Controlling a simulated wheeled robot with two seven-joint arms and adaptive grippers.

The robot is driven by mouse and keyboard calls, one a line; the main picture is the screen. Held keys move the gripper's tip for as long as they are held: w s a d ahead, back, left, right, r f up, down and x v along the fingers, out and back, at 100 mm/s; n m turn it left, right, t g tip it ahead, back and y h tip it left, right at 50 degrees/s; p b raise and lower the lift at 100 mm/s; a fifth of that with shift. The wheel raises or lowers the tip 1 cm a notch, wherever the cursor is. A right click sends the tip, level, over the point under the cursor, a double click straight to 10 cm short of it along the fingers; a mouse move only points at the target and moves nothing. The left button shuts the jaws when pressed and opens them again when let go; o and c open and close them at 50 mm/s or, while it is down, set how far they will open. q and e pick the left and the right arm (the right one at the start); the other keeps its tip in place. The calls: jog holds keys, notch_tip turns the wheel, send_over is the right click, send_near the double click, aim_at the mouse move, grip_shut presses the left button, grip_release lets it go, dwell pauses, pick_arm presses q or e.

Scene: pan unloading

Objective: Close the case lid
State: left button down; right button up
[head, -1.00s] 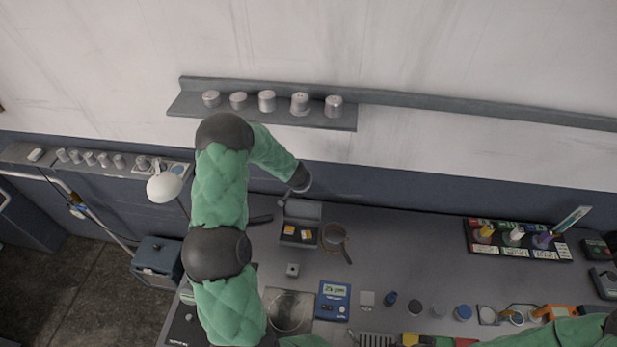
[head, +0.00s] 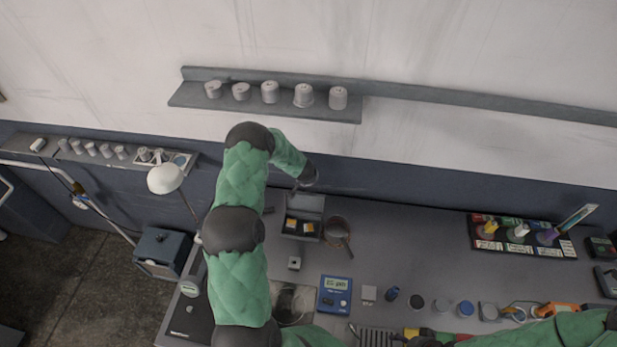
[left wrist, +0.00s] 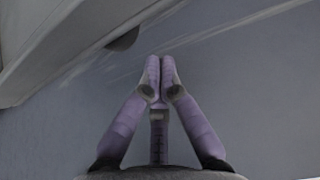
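The case (head: 288,236) is a small grey box on the bench, left of centre in the head view. Its lid (head: 309,203) stands raised at the back, and small orange and pale pieces show inside. My left gripper (head: 296,187) is behind the lid's upper left edge; whether it touches is unclear. In the left wrist view my left gripper (left wrist: 160,62) has its fingers together with nothing between them. A grey edge beside it at upper left may be the case. My right arm enters at lower right in the head view; its gripper is not clearly visible.
A round brown pan (head: 337,228) with a handle stands just right of the case. A small metal block (head: 294,263) lies in front. A blue meter (head: 335,296) is nearer. A lamp (head: 165,179) stands left.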

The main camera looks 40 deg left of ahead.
aim_at(305, 200)
jog(key=shift+w+f, duration=0.1)
jog(key=shift+f, duration=0.2)
pick_arm(q)
jog(key=shift+s+d+r+b, duration=0.15)
jog(key=shift+s+d+b, duration=0.25)
jog(key=shift+s, duration=0.5)
jog(key=shift+s+d+r+b, duration=0.15)
jog(key=shift+s+d+b, duration=0.25)
jog(key=shift+s, duration=0.45)
pick_arm(e)
jog(key=shift+f, duration=0.5)
pick_arm(q)
jog(key=shift+d+r, duration=0.1)
